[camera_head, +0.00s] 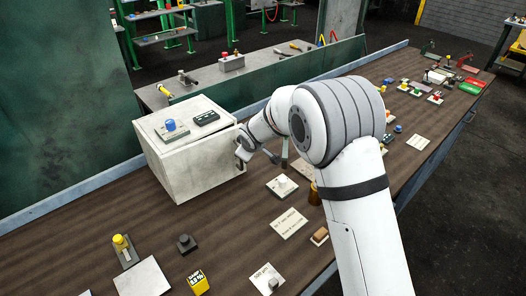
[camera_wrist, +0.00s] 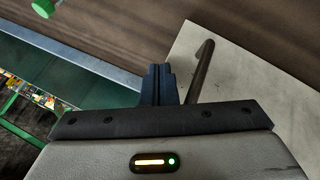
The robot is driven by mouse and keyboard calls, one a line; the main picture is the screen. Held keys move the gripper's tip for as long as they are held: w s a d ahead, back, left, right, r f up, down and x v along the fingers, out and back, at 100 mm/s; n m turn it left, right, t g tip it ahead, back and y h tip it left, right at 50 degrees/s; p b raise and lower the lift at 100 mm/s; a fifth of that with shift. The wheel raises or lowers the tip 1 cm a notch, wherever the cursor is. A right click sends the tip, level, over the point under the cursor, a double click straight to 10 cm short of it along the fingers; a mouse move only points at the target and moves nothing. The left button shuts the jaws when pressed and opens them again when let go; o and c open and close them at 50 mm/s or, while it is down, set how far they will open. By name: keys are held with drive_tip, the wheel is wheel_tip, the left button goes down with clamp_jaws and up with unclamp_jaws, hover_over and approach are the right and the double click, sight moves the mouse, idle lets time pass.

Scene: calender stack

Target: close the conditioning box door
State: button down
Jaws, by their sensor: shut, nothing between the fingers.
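The conditioning box (camera_head: 160,164) is a pale, scuffed box on the bench at the left in the head view. My gripper (camera_head: 243,154) is at the right edge of the door. In the wrist view its dark fingers (camera_wrist: 158,84) are together and empty, just left of the handle. Contact with the panel is unclear.
A blue knob (camera_head: 170,125) and a dark display (camera_head: 203,118) sit on the box top. Small parts and labels, including a yellow-topped device (camera_head: 122,246) and a white card (camera_head: 289,223), lie on the bench. A green divider (camera_head: 285,72) runs behind.

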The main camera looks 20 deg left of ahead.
drive_tip(key=w+a, duration=0.2)
drive_tip(key=shift+w+a+r+p, duration=0.2)
drive_tip(key=shift+w+a+p, duration=0.1)
drive_tip(key=shift+a+p, duration=0.1)
idle(0.3)
drive_tip(key=shift+r, duration=0.2)
